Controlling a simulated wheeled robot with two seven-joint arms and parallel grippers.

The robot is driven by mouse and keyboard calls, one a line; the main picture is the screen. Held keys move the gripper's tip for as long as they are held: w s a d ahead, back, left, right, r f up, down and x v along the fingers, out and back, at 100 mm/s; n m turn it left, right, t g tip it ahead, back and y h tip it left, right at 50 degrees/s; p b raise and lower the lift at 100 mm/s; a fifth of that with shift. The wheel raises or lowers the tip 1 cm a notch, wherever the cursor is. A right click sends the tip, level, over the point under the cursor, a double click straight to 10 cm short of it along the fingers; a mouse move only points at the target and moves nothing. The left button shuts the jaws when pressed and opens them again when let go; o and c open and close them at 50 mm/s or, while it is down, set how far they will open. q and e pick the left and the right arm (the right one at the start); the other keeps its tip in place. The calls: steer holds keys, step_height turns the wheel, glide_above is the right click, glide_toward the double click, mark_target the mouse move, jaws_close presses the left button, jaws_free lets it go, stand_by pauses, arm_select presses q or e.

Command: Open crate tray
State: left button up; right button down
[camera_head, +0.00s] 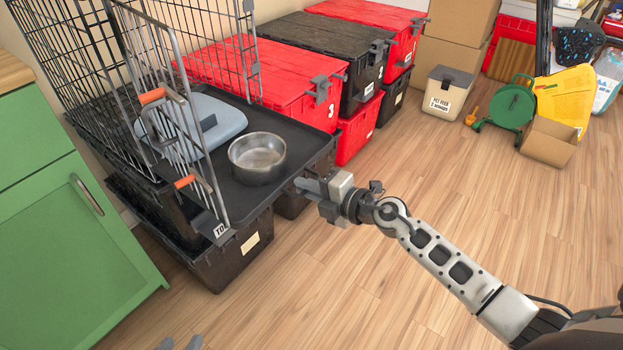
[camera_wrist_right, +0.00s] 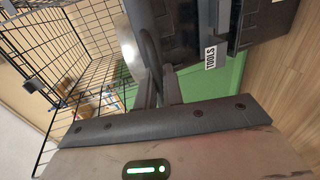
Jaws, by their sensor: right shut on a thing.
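The black crate tray (camera_head: 222,174) lies low at the wire crate (camera_head: 75,55), on top of dark totes. A round metal bowl (camera_head: 257,158) and a grey-blue case-like object (camera_head: 190,125) sit on it. The crate's wire door (camera_head: 165,120), with orange handles, stands at the tray's front left. My right gripper (camera_head: 308,186) is at the tray's near right edge, shut on it; its fingers (camera_wrist_right: 158,88) and the bowl (camera_wrist_right: 128,45) show in the right wrist view. The exact grip is partly hidden. Only the tips of my left gripper (camera_head: 180,343) show at the bottom edge, apart and empty.
Red and black lidded totes (camera_head: 265,80) stand behind the tray along the wall. A green cabinet (camera_head: 65,210) is at the left. A feed bin (camera_head: 447,92), a green reel (camera_head: 510,105) and a cardboard box (camera_head: 548,142) stand at the back right. The wooden floor in front is clear.

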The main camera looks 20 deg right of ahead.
arm_select(q)
steer(key=shift+r, duration=0.1)
arm_select(e)
steer(key=c, duration=1.9)
jaws_free()
arm_select(q)
steer(key=shift+s+a+r+p, duration=0.1)
steer(key=shift+r+p, duration=0.25)
steer(key=shift+r, duration=0.25)
arm_select(e)
steer(key=v, duration=1.6)
arm_select(q)
steer(key=shift+r, duration=0.1)
